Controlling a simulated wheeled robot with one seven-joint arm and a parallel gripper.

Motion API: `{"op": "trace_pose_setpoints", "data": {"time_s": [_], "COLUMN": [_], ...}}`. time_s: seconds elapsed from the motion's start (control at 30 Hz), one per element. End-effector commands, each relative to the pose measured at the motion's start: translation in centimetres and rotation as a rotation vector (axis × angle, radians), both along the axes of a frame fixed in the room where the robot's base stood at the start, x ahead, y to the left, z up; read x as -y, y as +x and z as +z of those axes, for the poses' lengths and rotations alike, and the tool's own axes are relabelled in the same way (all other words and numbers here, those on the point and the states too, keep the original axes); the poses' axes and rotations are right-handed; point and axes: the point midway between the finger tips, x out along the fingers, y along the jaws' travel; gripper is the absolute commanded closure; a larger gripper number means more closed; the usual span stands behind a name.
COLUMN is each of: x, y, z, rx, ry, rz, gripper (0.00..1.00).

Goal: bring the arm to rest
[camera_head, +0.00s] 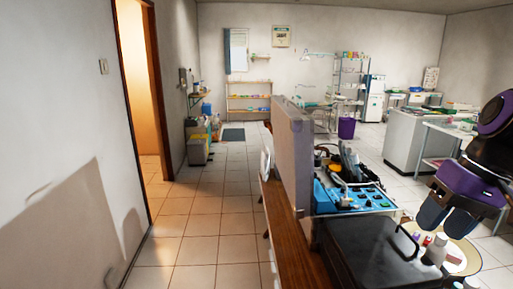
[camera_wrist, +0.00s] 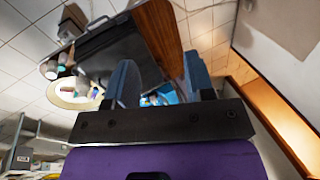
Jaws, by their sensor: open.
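My gripper (camera_head: 440,222) is at the right side of the head view, purple with two dark blue fingers that point down. In the wrist view the fingers of my gripper (camera_wrist: 160,78) stand apart with a gap between them. Nothing is held. My gripper is raised, to the right of a black case (camera_head: 372,250) on a wooden table (camera_head: 283,238). My arm's upper links run out of the head view at the right edge.
A grey upright panel (camera_head: 290,155) and a blue instrument unit (camera_head: 352,197) stand behind the case. Bottles (camera_head: 436,250) and a pale round surface (camera_head: 470,257) lie below my gripper. A white counter (camera_head: 408,140) is farther back. The tiled floor (camera_head: 205,215) at left is clear.

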Motion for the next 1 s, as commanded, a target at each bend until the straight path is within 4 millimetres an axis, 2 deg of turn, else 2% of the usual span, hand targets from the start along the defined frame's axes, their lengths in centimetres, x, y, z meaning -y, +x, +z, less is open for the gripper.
{"op": "trace_pose_setpoints", "data": {"time_s": [0.2,0.43,0.6,0.9,0.93,1.0], "x": [-0.2,0.0,0.2,0.2,0.2,0.2], "y": [-2.7,-4.5,-5.0,-5.0,-5.0,-5.0], "z": [3.0,5.3,6.0,6.0,6.0,6.0], "rx": [0.174,0.337,0.387,0.391,0.391,0.390], "ry": [-0.185,-0.298,-0.324,-0.326,-0.326,-0.326], "rz": [0.010,-0.003,-0.012,-0.014,-0.014,-0.013], "gripper": [0.51,0.51,0.51,0.51,0.57,0.57]}}
